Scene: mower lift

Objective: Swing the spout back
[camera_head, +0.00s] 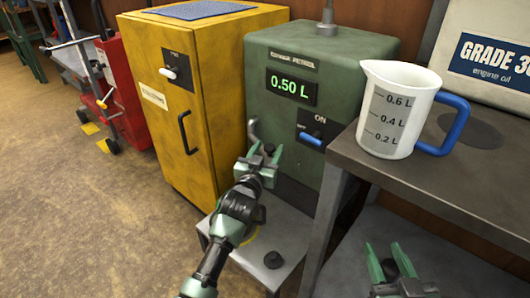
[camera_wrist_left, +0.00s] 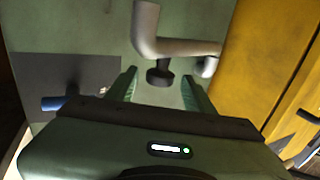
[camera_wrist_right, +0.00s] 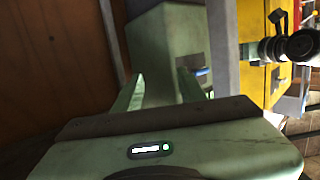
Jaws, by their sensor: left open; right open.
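The green petrol dispenser (camera_head: 320,75) stands at the centre, its display reading 0.50 L. Its grey spout (camera_head: 253,130) shows at the front, partly hidden by my left gripper (camera_head: 265,153). In the left wrist view the spout (camera_wrist_left: 150,30) bends towards the right, with a black knob (camera_wrist_left: 160,73) beneath it. My left gripper is open, and the knob appears between its fingertips; I cannot tell whether they touch it. My right gripper (camera_head: 385,260) is open and empty in front of the dark bench, away from the spout.
A measuring jug (camera_head: 395,105) with a blue handle stands on the dark bench (camera_head: 465,165) at the right. A blue lever (camera_head: 312,139) sits under ON. A yellow cabinet (camera_head: 220,100) is left of the dispenser. A low stand (camera_head: 285,240) is below the spout.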

